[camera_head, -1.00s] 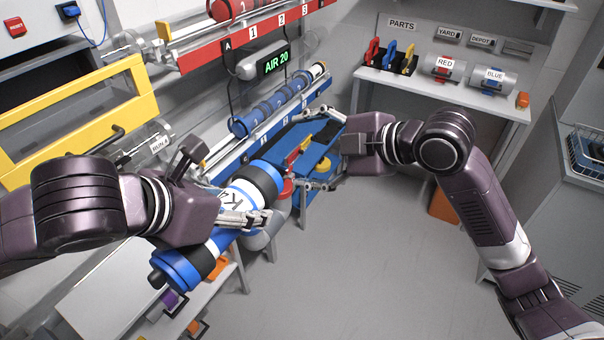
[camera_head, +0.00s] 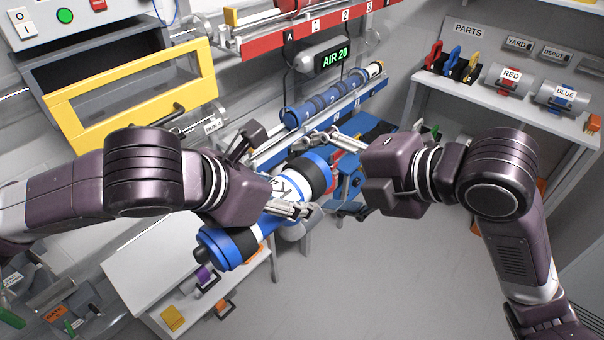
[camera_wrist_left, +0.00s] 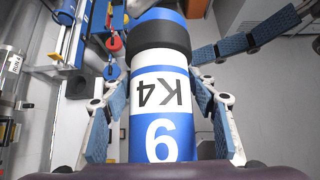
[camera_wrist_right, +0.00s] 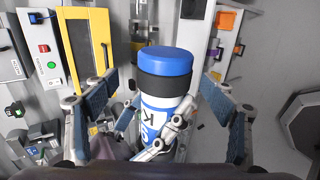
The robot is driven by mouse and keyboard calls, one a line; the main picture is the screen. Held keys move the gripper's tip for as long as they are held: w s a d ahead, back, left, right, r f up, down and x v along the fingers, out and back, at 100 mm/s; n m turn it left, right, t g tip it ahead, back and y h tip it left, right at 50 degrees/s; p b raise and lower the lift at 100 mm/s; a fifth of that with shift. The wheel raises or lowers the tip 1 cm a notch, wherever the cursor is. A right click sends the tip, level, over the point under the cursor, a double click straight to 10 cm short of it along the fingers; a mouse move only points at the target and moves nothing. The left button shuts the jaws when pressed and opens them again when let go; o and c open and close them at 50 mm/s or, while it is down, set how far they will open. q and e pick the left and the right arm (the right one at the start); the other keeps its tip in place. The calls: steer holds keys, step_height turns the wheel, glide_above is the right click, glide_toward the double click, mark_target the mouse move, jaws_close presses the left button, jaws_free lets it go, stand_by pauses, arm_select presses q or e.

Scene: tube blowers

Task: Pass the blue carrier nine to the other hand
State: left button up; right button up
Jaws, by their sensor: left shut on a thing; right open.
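The blue carrier nine (camera_head: 228,246) is a thick blue and white cylinder with black bands. In the left wrist view it shows "K4" and a "9" (camera_wrist_left: 160,142). My left gripper (camera_head: 298,198) is shut around its middle and holds it tilted in the air, its blue-capped end up to the right. My right gripper (camera_head: 338,142) is open near that upper end. In the right wrist view the carrier's blue cap (camera_wrist_right: 165,59) lies between and beyond the spread fingers (camera_wrist_right: 160,108), apart from them. The fingers of my left gripper show below it on the white band.
A rail with a blue segmented carrier (camera_head: 325,103) and the "AIR 20" display (camera_head: 334,59) are behind. A yellow-framed door (camera_head: 130,95) is at left. A parts shelf (camera_head: 480,98) stands at right. Open floor lies in front.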

steer(key=shift+x, duration=2.55)
steer(key=shift+c, duration=0.5)
steer(key=c, duration=1.2)
arm_select(q)
steer(key=o, duration=1.4)
arm_select(e)
steer(key=shift+r, duration=0.1)
steer(key=shift+c, duration=0.8)
arm_select(q)
steer(key=shift+o, duration=0.2)
